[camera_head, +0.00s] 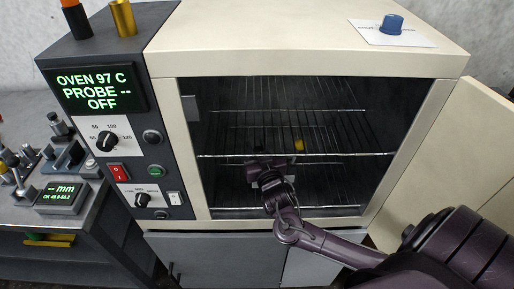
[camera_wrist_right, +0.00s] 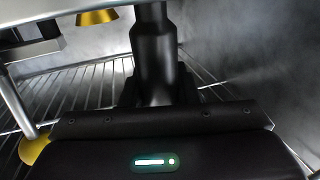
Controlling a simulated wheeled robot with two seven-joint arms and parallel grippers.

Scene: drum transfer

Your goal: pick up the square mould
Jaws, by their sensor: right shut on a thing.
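My right gripper (camera_head: 265,172) is inside the open oven, reaching in from the lower right below the front edge of a wire rack. In the right wrist view a dark upright shape (camera_wrist_right: 158,65) stands in front of the black gripper body. I cannot clearly identify the square mould in either view. My left gripper is out of view.
The oven (camera_head: 165,130) has wire racks (camera_head: 340,153) close around my right arm, and its door (camera_head: 455,150) stands open at the right. A small yellow thing (camera_head: 299,145) is inside. A blue knob-like thing (camera_head: 392,23) is on top. A gauge bench (camera_head: 85,205) is left.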

